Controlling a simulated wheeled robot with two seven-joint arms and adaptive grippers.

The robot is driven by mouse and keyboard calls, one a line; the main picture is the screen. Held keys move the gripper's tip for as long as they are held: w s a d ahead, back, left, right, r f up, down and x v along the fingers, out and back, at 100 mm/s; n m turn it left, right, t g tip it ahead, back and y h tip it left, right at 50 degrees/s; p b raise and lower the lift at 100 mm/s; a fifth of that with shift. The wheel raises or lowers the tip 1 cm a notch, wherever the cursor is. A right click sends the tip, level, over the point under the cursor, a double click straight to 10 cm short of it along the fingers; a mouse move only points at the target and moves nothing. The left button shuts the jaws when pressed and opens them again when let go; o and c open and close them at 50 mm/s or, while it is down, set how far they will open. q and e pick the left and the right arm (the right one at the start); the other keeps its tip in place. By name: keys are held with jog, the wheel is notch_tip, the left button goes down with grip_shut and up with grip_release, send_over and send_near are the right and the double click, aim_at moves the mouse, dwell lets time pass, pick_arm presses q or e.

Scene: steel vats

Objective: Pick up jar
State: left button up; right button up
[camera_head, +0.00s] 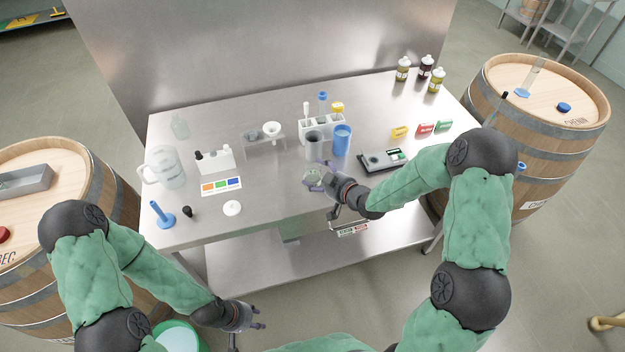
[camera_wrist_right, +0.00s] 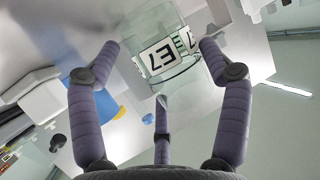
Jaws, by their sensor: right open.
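A clear glass jar with a white and black label stands near the front edge of the steel table, and it shows in the head view (camera_head: 313,174). In the right wrist view the jar (camera_wrist_right: 165,55) lies ahead, between the spread fingers, its label upside down. My right gripper (camera_head: 325,184) is open around or just short of the jar; I cannot tell whether a finger touches it. The three fingers show in the right wrist view (camera_wrist_right: 158,75). My left gripper (camera_head: 250,320) is empty, fingers spread, low in front of the table.
A grey cup (camera_head: 314,146) and a blue cup (camera_head: 342,140) stand just behind the jar. A scale (camera_head: 383,160) lies to the right. The table front between has some clear room.

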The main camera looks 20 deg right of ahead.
jog(key=shift+w+a+f, duration=0.15)
jog(key=shift+w, duration=0.25)
jog(key=c, duration=1)
